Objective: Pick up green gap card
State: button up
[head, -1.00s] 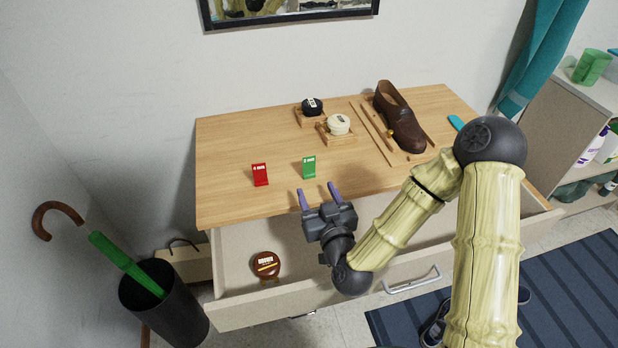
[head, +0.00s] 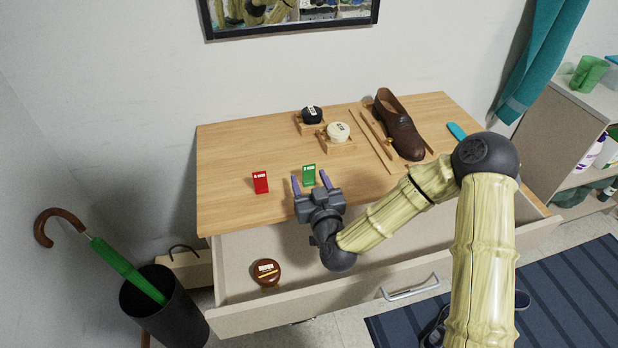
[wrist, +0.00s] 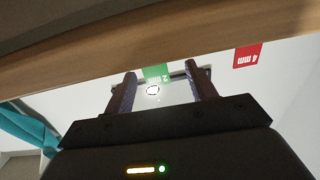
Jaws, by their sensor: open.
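The green gap card (head: 309,174) stands upright near the front of the wooden tabletop. In the wrist view the green card (wrist: 156,73), marked 2 mm, shows between and beyond my two fingers. My gripper (head: 310,182) is open, with its purple-tinted fingers pointing at the card from the front. The fingers are on either side of the card in the picture; I cannot tell whether they touch it. The fingers also show in the wrist view (wrist: 162,88). A red gap card (head: 260,182), marked 4 mm in the wrist view (wrist: 247,55), stands to the left.
An open drawer (head: 235,255) below the tabletop (head: 225,150) holds a round brown tin (head: 266,272). A brown shoe (head: 398,125), wooden sticks and two round tins (head: 339,132) (head: 312,115) stand farther back. An umbrella stand (head: 165,310) is at left.

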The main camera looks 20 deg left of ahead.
aim_at(309, 172)
jog(key=x, duration=0.2)
jog(key=p+x, duration=0.1)
jog(key=x, duration=0.1)
jog(key=shift+w+d+r, duration=0.15)
jog(key=shift+w+d, duration=0.05)
jog(key=shift+w, duration=0.25)
jog(key=shift+w+a, duration=0.25)
jog(key=shift+w, duration=0.05)
jog(key=c, duration=1)
